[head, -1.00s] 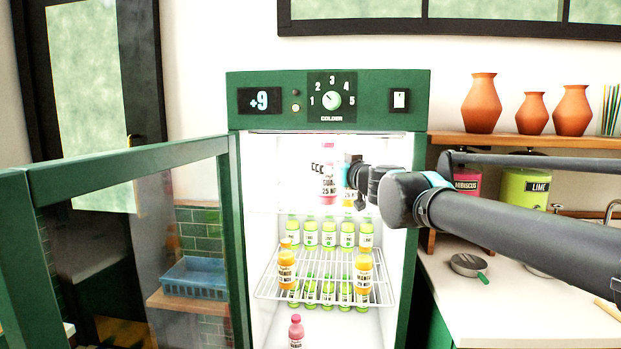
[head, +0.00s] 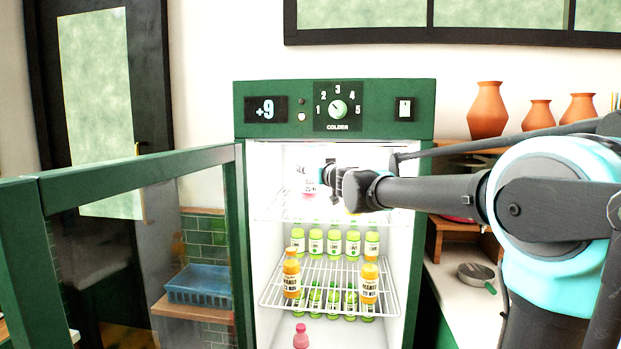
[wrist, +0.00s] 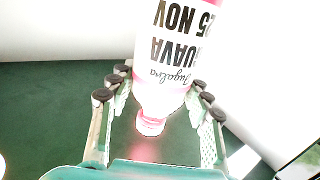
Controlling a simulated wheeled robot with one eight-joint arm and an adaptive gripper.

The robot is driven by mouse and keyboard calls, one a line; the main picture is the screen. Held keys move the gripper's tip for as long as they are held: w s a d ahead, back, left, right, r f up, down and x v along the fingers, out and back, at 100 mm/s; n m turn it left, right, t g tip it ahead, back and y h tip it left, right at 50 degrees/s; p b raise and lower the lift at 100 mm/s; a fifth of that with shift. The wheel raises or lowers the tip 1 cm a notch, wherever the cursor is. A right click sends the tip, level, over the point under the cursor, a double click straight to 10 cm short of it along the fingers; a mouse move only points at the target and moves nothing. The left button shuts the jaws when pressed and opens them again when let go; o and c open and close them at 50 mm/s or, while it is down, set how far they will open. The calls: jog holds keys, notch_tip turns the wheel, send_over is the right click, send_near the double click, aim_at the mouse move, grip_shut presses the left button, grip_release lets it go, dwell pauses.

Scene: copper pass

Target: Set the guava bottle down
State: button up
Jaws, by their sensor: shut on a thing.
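The guava bottle (wrist: 180,45) is white-labelled with pink ends. In the wrist view it lies between the fingers of my gripper (wrist: 155,105), which are closed around it. In the head view my gripper (head: 324,176) is inside the open fridge at upper-shelf height, and the pale bottle (head: 309,180) shows just left of it, partly washed out by the light. Its base is close to the upper wire shelf (head: 300,214); I cannot tell whether it touches.
Several green lime bottles (head: 334,242) and two orange mango bottles (head: 291,278) stand below on the middle rack (head: 330,275). A pink bottle (head: 301,338) stands at the bottom. The open glass door (head: 130,172) is on the left, the fridge wall (head: 403,255) on the right.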

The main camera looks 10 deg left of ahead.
aim_at(310, 177)
jog(key=shift+f, duration=1.5)
jog(key=shift+f, duration=0.15)
jog(key=o, duration=1.5)
jog(key=shift+s+d, duration=0.2)
jog(key=shift+s, duration=0.05)
jog(key=v, duration=1.1)
jog(key=shift+s, duration=0.25)
